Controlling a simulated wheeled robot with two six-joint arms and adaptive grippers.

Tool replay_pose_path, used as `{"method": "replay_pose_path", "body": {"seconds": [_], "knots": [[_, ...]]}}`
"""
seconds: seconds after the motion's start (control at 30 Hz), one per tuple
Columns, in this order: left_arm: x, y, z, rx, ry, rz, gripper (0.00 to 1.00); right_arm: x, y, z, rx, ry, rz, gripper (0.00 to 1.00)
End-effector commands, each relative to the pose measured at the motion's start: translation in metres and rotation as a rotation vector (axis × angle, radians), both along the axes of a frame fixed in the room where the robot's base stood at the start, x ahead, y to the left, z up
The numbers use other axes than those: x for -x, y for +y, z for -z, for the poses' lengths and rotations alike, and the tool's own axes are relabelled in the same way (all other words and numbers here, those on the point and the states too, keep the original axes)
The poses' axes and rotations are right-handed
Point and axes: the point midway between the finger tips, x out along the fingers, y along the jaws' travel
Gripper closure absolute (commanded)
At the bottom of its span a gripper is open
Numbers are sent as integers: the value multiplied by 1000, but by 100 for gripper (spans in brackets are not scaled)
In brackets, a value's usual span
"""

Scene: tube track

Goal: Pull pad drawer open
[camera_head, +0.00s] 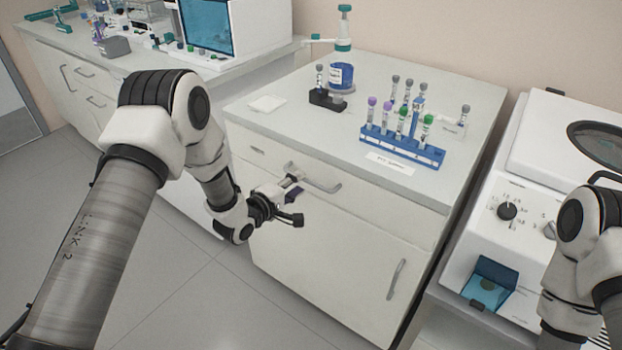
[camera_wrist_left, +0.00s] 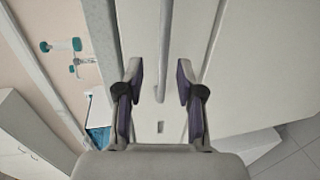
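The pad drawer (camera_head: 365,200) is the wide white top drawer front of the middle cabinet, and it looks shut, flush with the cabinet. Its grey bar handle (camera_head: 318,181) is on the front, partly hidden near my gripper. My left gripper (camera_head: 295,195) is in front of the drawer at the handle. In the left wrist view my left gripper (camera_wrist_left: 160,80) is open, with the bar handle (camera_wrist_left: 164,50) between its fingers, apart from both. My right arm shows at the right edge, but its gripper is out of view.
The counter (camera_head: 300,125) above the drawer holds a blue tube rack (camera_head: 402,147), a dark stand (camera_head: 327,100) and a white pad (camera_head: 267,103). Below is a door with a vertical handle (camera_head: 396,279). A white machine (camera_head: 510,215) stands right. Floor is free at left.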

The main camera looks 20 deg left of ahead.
Motion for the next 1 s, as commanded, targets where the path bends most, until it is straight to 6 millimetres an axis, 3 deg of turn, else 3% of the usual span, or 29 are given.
{"method": "replay_pose_path", "body": {"seconds": [0.2,0.47,0.5,0.6,1.0], "knots": [[-32,-12,8,-1,2,1,63,0,0,-2,0,-1,0,60],[-37,-14,9,0,3,0,63,0,0,-2,0,0,0,60],[-37,-14,9,0,3,0,66,0,0,-2,0,-1,0,60],[-37,-14,9,0,3,0,100,0,0,-2,0,-1,0,60],[-36,-14,10,-1,4,-1,100,0,0,-2,0,-1,0,60]]}}
